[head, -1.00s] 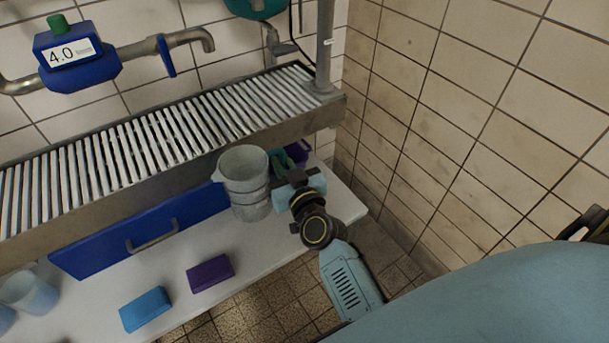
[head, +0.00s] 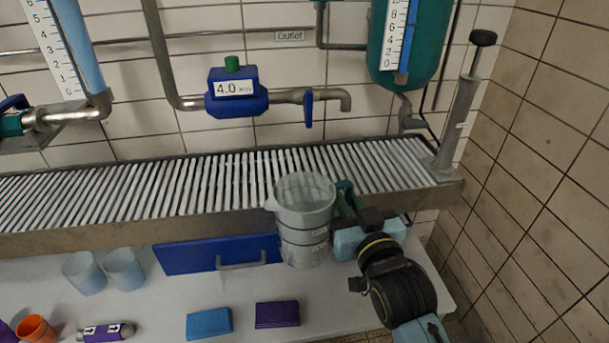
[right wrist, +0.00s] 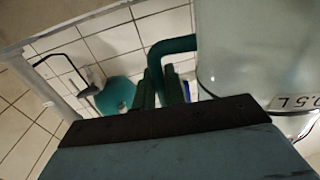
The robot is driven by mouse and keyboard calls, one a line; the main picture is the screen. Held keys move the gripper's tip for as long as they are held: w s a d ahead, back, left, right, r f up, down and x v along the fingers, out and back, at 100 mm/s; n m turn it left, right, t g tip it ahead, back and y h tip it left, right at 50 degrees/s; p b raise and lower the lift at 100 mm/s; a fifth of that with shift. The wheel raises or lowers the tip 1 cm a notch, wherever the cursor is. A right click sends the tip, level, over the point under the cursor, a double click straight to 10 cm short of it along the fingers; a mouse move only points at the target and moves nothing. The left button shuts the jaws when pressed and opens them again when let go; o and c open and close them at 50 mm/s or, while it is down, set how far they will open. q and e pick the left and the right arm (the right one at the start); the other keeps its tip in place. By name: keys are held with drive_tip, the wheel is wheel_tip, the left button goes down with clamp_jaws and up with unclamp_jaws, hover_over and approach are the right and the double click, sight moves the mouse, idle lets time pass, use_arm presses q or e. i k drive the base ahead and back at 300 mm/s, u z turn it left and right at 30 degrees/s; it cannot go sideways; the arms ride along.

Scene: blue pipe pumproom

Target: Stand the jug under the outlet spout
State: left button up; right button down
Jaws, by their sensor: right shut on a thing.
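The jug (head: 306,215) is a tall, translucent grey vessel with dark bands and a green handle (head: 345,195) on its right. My right gripper (head: 352,212) is shut on that handle. The jug is upright in front of the slatted grate, its rim overlapping the grate's front edge in the head view. It appears raised off the counter. The outlet spout (head: 345,103) is a grey pipe end bent down above the grate, behind and to the right of the jug. The right wrist view shows the jug's wall (right wrist: 240,50) and green handle (right wrist: 172,45) close up. My left gripper is not in view.
The slatted grate (head: 225,180) is clear below the spout. A pump-like upright (head: 463,115) stands at its right end. On the white counter (head: 170,300) are a blue block (head: 209,323), a purple block (head: 277,314) and two cups (head: 122,269). A tiled wall (head: 540,170) bounds the right.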

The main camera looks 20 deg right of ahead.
sight(351, 174)
drive_tip(key=u, duration=1.15)
drive_tip(key=k, duration=0.85)
drive_tip(key=z, duration=0.95)
drive_tip(key=i, duration=0.5)
drive_tip(key=u, duration=0.05)
